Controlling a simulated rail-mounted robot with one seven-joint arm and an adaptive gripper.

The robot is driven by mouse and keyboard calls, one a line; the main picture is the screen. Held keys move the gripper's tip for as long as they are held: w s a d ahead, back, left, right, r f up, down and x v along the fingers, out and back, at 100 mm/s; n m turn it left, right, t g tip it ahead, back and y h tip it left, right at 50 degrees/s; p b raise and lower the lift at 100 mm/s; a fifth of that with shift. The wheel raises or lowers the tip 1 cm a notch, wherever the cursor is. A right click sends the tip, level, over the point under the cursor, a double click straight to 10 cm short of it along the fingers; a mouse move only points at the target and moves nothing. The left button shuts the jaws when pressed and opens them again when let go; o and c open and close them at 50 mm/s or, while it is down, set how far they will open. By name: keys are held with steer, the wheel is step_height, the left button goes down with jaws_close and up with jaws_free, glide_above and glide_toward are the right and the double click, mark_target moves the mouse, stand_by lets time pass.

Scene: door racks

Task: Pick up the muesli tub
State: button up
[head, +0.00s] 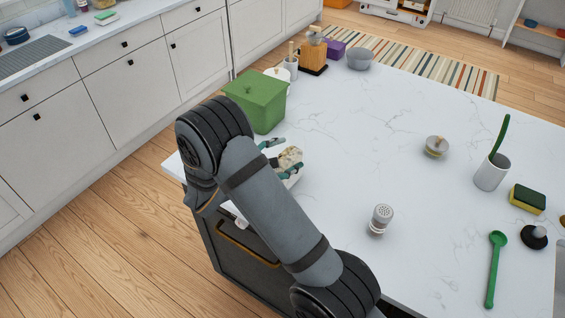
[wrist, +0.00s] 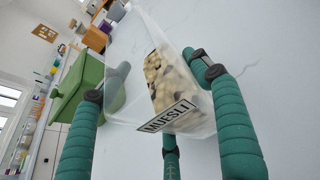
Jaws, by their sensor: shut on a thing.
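The muesli tub (wrist: 172,78) is a clear, pale container with nuts or flakes inside and a "MUESLI" label. It fills the middle of the wrist view and looks tilted there. In the head view the tub (head: 290,158) is partly hidden behind my arm, at the left part of the white counter. My gripper (wrist: 158,85) has several teal fingers, closed around the tub on opposite sides. In the head view my gripper (head: 281,158) shows only as teal finger parts beside the tub. I cannot tell whether the tub's base touches the counter.
A green box (head: 255,100) stands close behind the tub. A shaker (head: 381,220), a small lidded jar (head: 436,147), a white cup (head: 491,172), a sponge (head: 527,199) and a green spoon (head: 495,270) stand or lie to the right.

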step_height(320, 180, up, 3)
steer(key=shift+f+b, duration=0.15)
steer(key=shift+b, duration=0.15)
steer(key=w+d+r+b, duration=0.2)
steer(key=d+r, duration=0.5)
steer(key=d, duration=0.4)
steer(key=shift+w+d+r, duration=0.2)
steer(key=shift+w+r, duration=0.05)
steer(key=shift+a, duration=0.1)
